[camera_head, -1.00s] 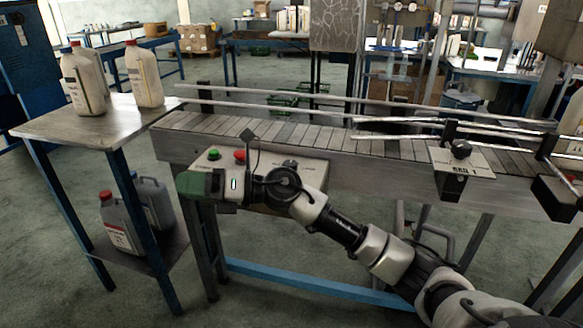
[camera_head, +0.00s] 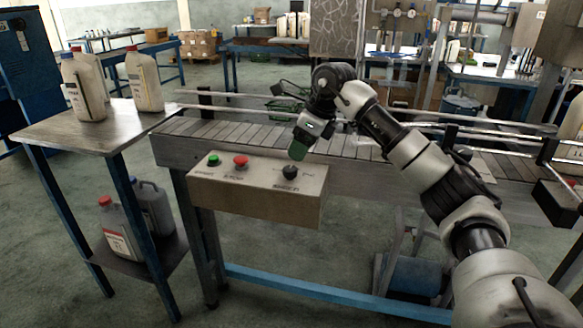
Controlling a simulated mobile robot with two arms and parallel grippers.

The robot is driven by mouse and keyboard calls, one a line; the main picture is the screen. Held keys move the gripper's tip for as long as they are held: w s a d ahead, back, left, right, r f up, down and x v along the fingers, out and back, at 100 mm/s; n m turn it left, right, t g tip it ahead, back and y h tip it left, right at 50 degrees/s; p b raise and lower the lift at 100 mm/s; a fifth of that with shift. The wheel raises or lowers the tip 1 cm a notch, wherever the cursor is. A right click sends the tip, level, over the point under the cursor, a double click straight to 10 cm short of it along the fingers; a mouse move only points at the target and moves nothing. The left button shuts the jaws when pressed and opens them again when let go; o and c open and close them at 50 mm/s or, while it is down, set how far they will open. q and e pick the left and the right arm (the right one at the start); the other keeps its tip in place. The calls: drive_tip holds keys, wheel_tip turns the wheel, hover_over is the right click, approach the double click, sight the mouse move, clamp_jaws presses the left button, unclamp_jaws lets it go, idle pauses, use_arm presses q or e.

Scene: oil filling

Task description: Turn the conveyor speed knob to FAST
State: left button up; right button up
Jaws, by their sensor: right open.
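The black speed knob (camera_head: 290,172) sits on the right part of the sloped top of the beige control box (camera_head: 250,203), which is fixed to the front of the conveyor. The lettering around the knob is too small to read, so I cannot tell its setting. My right gripper (camera_head: 299,151) points downward just above and behind the knob. It is open, with its green fingertips close to the knob. I cannot tell whether they touch it. My left gripper is not in view.
A green button (camera_head: 214,160) and a red button (camera_head: 240,161) are left of the knob. The slatted conveyor (camera_head: 225,132) with metal rails runs behind the box. A side table (camera_head: 75,133) at the left holds white jugs. The floor in front is clear.

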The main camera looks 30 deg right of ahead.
sight(291, 168)
drive_tip(key=x, duration=0.7)
drive_tip(key=shift+r, duration=0.1)
drive_tip(key=c, duration=0.9)
